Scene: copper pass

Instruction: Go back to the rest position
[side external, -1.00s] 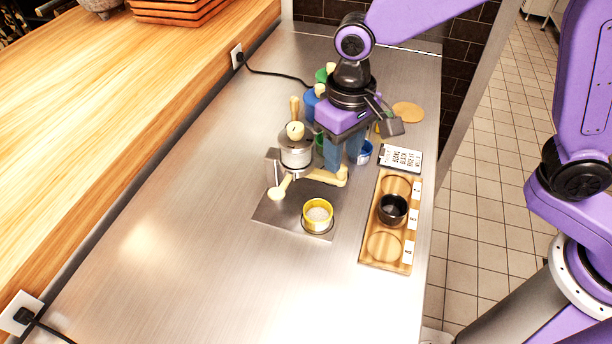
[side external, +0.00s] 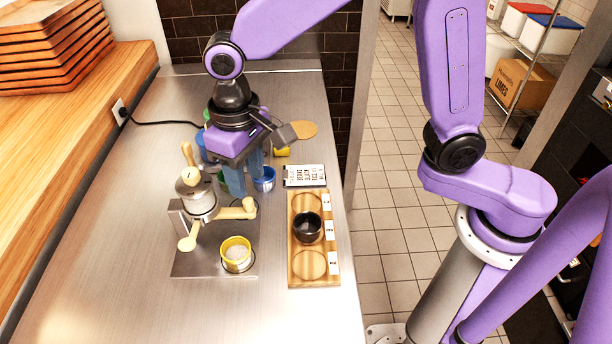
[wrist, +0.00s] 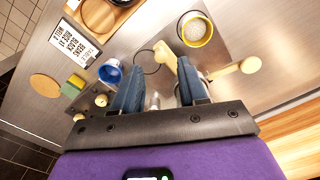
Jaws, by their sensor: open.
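My gripper (side external: 241,190) hangs with its blue fingers pointing down, just behind and right of the metal device (side external: 196,200) with cream handles. In the wrist view its fingers (wrist: 160,78) are apart, and nothing is seen held between them. A cream handle (wrist: 166,56) shows between and beyond the fingertips; whether either finger touches it cannot be told. In the side view the handle end (side external: 249,207) is close to the fingertips. A yellow cup with pale contents (side external: 236,253) stands on the device's metal base plate (side external: 190,266).
A wooden board (side external: 311,284) with a black cup (side external: 307,227) lies at right. A blue cup (side external: 264,182) stands close beside my fingers. A sign card (side external: 304,176) and a round wooden disc (side external: 300,130) lie beyond. The front-left counter (side external: 105,270) is clear.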

